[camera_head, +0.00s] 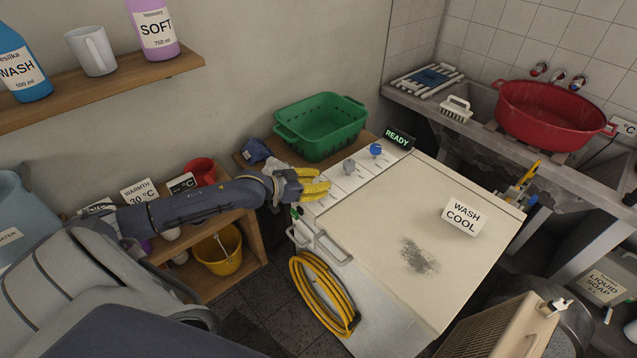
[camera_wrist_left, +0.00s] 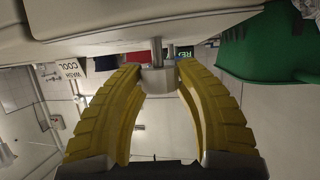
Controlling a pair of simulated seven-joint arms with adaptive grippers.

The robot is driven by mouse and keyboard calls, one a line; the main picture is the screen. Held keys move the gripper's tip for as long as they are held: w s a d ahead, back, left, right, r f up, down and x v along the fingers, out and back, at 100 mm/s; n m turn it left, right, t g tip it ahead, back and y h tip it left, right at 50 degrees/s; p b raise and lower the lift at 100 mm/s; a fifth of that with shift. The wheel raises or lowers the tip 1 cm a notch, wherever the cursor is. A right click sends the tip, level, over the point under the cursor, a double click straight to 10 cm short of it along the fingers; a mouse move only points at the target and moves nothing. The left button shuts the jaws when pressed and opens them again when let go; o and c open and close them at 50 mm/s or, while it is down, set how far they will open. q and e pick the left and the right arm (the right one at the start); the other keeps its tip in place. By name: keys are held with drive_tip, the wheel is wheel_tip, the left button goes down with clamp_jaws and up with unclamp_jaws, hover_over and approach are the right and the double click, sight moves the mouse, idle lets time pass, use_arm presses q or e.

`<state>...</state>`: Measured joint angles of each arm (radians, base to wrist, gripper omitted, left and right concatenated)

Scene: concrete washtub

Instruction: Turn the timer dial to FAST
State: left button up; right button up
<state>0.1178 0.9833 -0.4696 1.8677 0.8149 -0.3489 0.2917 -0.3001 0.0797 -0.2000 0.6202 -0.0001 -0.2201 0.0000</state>
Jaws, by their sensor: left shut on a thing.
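My left gripper (camera_head: 316,186) reaches in from the left over the control strip of the cream washing machine (camera_head: 350,225). Its yellow fingers are shut on a grey dial (camera_wrist_left: 157,76), which shows between the fingertips in the left wrist view. In the head view the fingers cover this dial. Farther along the strip stand another grey knob (camera_head: 349,166) and a blue knob (camera_head: 376,150). A black display (camera_head: 398,138) reads READY. No FAST mark can be read, and the dial's setting cannot be told. My right gripper is not in view.
A green basket (camera_head: 322,123) stands behind the strip and also shows in the left wrist view (camera_wrist_left: 270,45). A WASH COOL card (camera_head: 463,216) is on the lid. A yellow hose (camera_head: 322,293) hangs at the machine's front. A wooden shelf (camera_head: 110,85) is above my left arm.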

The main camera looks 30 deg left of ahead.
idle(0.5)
use_arm(q)
drive_tip(key=o, duration=1.2)
drive_tip(key=shift+v, duration=6)
drive_tip(key=shift+a+f, duration=0.1)
drive_tip(key=shift+f, duration=0.1)
